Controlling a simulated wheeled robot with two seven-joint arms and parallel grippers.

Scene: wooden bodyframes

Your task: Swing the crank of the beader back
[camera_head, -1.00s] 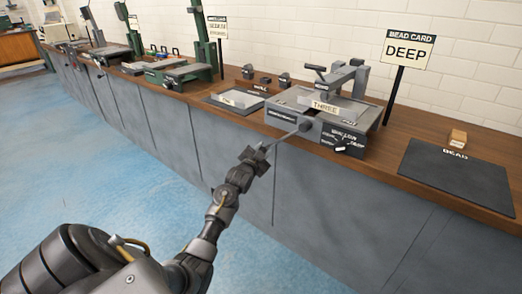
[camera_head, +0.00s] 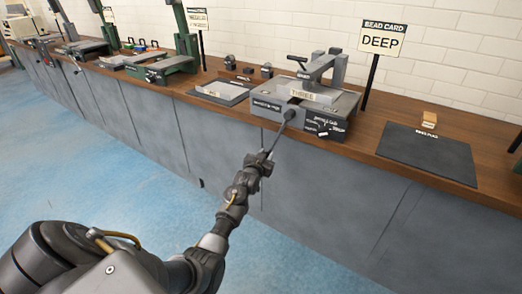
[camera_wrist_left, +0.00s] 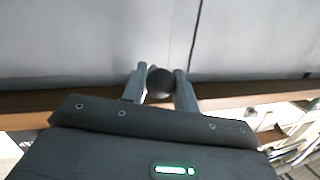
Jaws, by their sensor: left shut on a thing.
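The beader (camera_head: 345,100) is a grey machine on the wooden counter, with a card reading THREE on it. Its crank (camera_head: 279,134) is a thin dark rod that runs from a round hub on the front down and slightly left, out past the counter's front edge. My left gripper (camera_head: 260,160) is at the crank's outer end. In the left wrist view its two fingers are shut on the dark round crank knob (camera_wrist_left: 160,82). The fingers hide the knob in the head view. My right gripper is not in view.
A DEEP sign (camera_head: 381,38) stands behind the beader. A dark mat (camera_head: 430,152) and a small wooden block (camera_head: 430,118) lie to the right. A grey tray (camera_head: 222,92) and green machines stand to the left. The blue floor before the grey cabinets is clear.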

